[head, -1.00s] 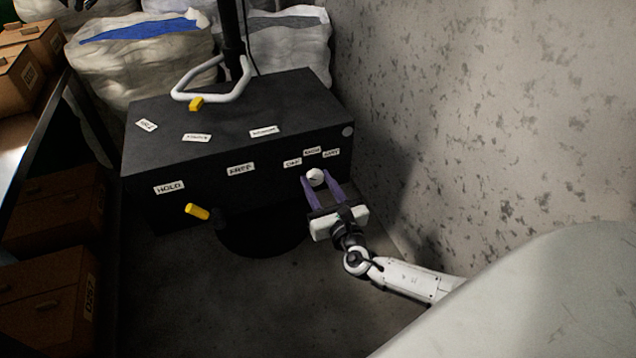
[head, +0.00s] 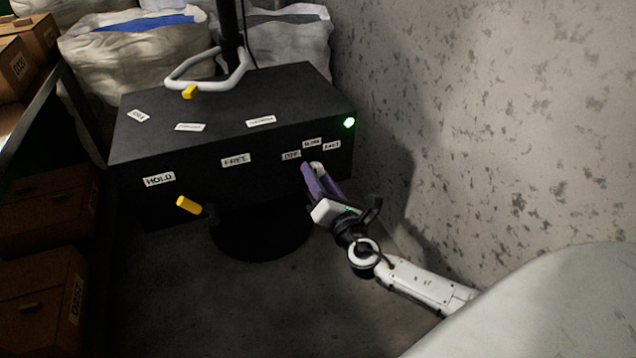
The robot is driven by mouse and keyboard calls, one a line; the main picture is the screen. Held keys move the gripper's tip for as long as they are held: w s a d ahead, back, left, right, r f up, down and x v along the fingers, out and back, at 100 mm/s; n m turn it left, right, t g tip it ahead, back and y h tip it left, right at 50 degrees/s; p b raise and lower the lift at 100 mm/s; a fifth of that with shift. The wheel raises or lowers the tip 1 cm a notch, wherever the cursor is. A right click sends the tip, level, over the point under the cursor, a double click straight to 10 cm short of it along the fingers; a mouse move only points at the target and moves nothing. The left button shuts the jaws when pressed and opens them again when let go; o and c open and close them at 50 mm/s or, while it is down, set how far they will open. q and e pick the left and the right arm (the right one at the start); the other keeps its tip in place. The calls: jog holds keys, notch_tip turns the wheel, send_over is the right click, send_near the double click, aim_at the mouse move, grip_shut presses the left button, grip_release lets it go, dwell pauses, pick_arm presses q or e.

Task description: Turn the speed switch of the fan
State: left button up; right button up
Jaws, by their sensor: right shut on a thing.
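The fan's black box (head: 215,95) stands on the floor, with labels on its top and front. The white round speed switch (head: 317,167) is on the right of its front face, under labels that seem to read OFF, SLOW and FAST. My right gripper (head: 314,169) has its purple fingers shut on the switch, and the gripper is rolled to one side. The fingers hide part of the switch. My left gripper is not in view.
A yellow lever (head: 188,205) sticks out at the front left, near the HOLD label (head: 159,180). A concrete wall (head: 480,120) rises close on the right. Cardboard boxes (head: 45,300) stand at the left. White sacks (head: 140,55) are behind.

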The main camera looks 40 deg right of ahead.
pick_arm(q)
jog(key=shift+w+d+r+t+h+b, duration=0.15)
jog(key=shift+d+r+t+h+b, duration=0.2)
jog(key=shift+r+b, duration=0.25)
pick_arm(e)
jog(key=shift+f+m, duration=0.1)
jog(key=shift+m, duration=1)
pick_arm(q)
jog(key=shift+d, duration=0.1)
pick_arm(e)
jog(key=o, duration=1)
jog(key=shift+o, duration=0.2)
jog(key=shift+s, duration=0.1)
